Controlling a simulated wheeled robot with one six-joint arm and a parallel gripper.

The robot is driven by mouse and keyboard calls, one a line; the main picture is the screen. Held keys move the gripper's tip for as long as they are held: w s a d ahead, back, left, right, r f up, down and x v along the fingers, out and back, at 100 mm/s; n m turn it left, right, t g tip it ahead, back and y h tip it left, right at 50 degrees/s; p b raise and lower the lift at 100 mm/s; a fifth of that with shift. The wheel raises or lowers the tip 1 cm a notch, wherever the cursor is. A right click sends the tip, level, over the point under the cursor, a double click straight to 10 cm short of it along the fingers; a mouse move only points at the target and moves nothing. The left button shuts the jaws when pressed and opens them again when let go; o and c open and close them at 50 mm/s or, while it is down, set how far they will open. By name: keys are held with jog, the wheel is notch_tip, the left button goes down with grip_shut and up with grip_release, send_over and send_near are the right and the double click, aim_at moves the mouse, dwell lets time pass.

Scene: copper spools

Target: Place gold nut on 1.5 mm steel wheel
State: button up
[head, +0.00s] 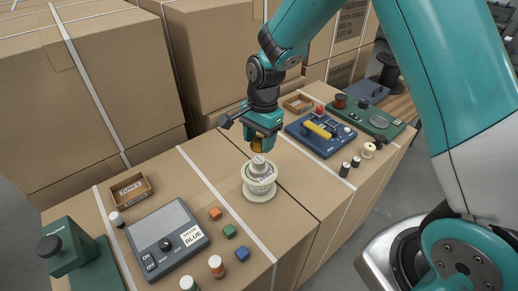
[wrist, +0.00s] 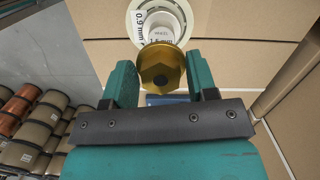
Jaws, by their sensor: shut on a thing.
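My gripper (head: 260,138) is shut on the gold nut (head: 257,146), a round brassy piece with a hex face. In the wrist view the gold nut (wrist: 162,68) sits between the two teal fingers of my gripper (wrist: 160,82). Just below it in the head view stands a cream stack (head: 260,192) with a smaller grey wheel (head: 259,168) on top. In the wrist view the wheel (wrist: 157,22) has a label that seems to read "WHEEL 1.5 mm", partly hidden by the nut. A "0.9 mm" label shows beside it. Contact between nut and wheel cannot be told.
The stack stands on cardboard boxes with pale straps. A grey scale (head: 168,238) and small coloured cubes (head: 229,231) are at the front left. A tray (head: 131,190) stands left.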

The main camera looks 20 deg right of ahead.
aim_at(259, 160)
jog(key=shift+f+p, duration=0.3)
jog(key=shift+f, duration=2)
jog(key=shift+f, duration=0.2)
jog(key=o, duration=1)
jog(key=shift+r, duration=0.1)
jog(key=shift+o, duration=0.2)
